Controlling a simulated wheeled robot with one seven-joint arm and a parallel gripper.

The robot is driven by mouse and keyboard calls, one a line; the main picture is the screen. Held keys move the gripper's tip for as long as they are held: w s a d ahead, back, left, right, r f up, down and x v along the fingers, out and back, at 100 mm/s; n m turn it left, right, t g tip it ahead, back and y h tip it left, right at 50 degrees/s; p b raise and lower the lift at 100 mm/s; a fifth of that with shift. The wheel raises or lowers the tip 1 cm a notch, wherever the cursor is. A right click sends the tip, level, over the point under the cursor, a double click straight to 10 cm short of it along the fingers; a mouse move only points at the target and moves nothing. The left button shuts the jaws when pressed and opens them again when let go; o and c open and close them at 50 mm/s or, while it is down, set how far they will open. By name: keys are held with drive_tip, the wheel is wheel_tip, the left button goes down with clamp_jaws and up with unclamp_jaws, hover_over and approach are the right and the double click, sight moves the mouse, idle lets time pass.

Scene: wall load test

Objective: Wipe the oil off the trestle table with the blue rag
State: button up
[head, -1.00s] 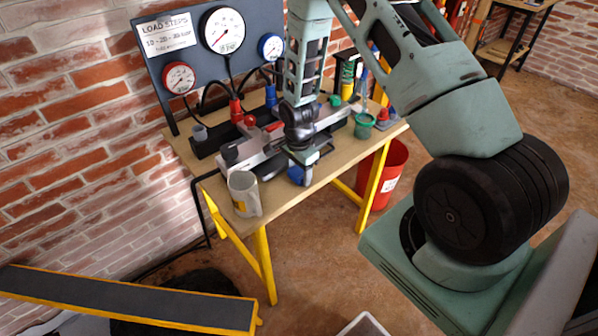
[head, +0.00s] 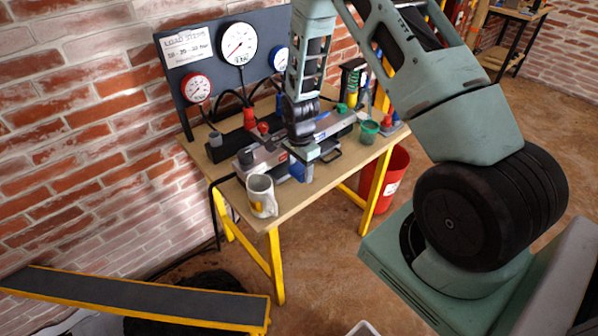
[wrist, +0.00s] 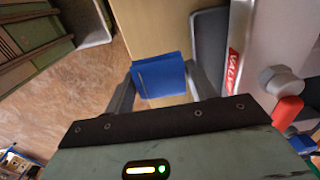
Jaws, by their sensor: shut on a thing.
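My gripper (wrist: 160,82) is shut on the blue rag (wrist: 160,75), which sits folded between its two fingers over the light wood top. In the head view the rag (head: 301,171) shows low at my gripper (head: 303,158), near the front edge of the trestle table (head: 290,203). I cannot tell whether the rag touches the top. The table has a wooden top and yellow legs. I cannot make out the oil in either view; my gripper and the equipment hide part of the top.
A metal valve body (wrist: 255,50) lies close beside my gripper. A green cup (head: 368,132) is to the right. A gauge board (head: 222,70) stands behind. A red bucket (head: 393,178) is on the floor.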

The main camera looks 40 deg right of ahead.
drive_tip(key=shift+r+p, duration=0.75)
drive_tip(key=shift+r, duration=0.65)
